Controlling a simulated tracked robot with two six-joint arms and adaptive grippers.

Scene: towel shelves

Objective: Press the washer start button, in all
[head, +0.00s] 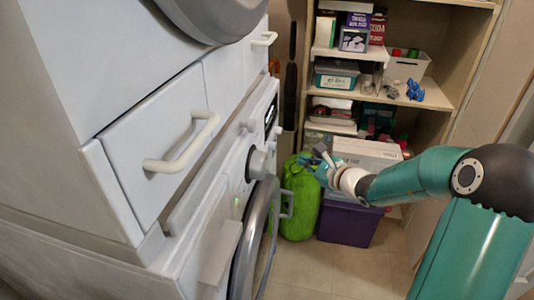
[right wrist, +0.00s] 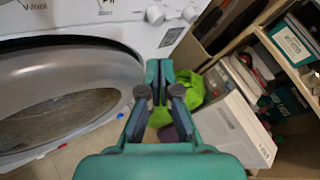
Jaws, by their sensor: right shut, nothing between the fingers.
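The white washer (head: 215,205) stands at the left, with its round door partly visible at the bottom. Its control panel carries a large knob (head: 257,163) and a dark display (head: 270,114). In the right wrist view the washer (right wrist: 100,28) shows its panel, with a knob (right wrist: 155,15) near the top. In the right wrist view the gripper (right wrist: 159,68) is shut and empty. My left gripper is out of view.
A drawer with a white handle (head: 182,145) is above the washer panel. A green bag (head: 299,205) and a purple bin (head: 347,224) stand on the floor behind the gripper. Shelves (head: 455,75) with boxes rise at the back right. The floor (head: 330,270) in front is clear.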

